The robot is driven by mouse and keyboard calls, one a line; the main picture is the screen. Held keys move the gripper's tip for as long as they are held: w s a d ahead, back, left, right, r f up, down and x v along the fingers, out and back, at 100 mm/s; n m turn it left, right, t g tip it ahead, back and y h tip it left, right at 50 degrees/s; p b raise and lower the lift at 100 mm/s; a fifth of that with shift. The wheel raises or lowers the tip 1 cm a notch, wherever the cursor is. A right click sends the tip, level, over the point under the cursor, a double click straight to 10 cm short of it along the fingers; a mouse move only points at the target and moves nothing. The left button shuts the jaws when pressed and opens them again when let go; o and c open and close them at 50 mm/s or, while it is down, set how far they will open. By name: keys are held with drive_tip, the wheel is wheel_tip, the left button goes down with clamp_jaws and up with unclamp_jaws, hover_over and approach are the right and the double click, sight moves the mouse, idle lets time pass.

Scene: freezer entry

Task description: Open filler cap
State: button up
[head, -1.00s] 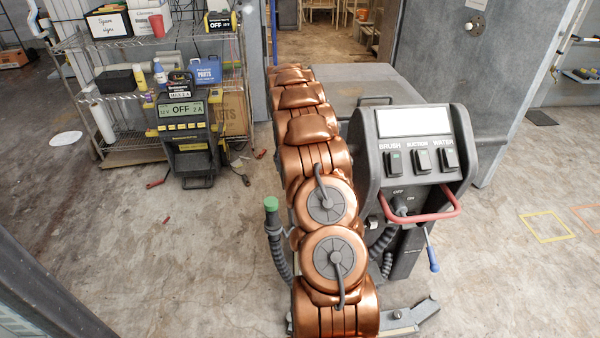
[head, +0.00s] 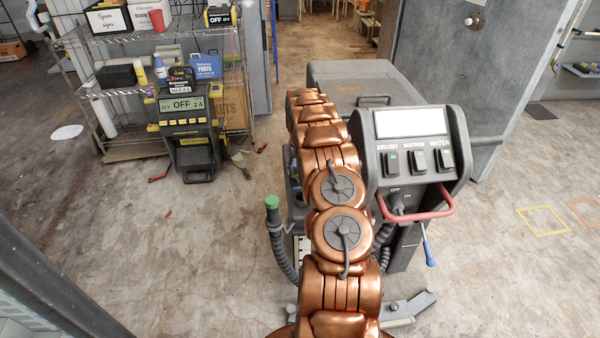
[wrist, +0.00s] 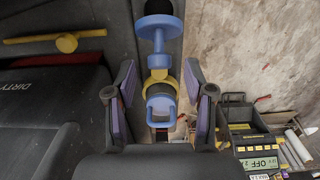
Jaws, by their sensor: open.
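The floor-cleaning machine (head: 415,165) stands beyond and to the right of my copper arm in the head view. In the wrist view, a blue fitting with a yellow collar and a blue loop handle (wrist: 160,108) lies between the spread fingers of my gripper (wrist: 159,78). Its black end points to the top of the picture. I cannot tell for sure whether this fitting is the filler cap. My gripper is open, with a finger on each side of the fitting and a visible gap to both. My arm hides the gripper in the head view.
A yellow handle (wrist: 55,39) and a dark panel marked DIRTY (wrist: 45,95) are at left in the wrist view. A green-topped hose (head: 271,202) stands left of my arm. A wire shelf (head: 130,45) and a charger (head: 187,125) are farther left. Open floor lies between.

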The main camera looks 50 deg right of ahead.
drive_tip(key=shift+f, duration=1.2)
clamp_jaws()
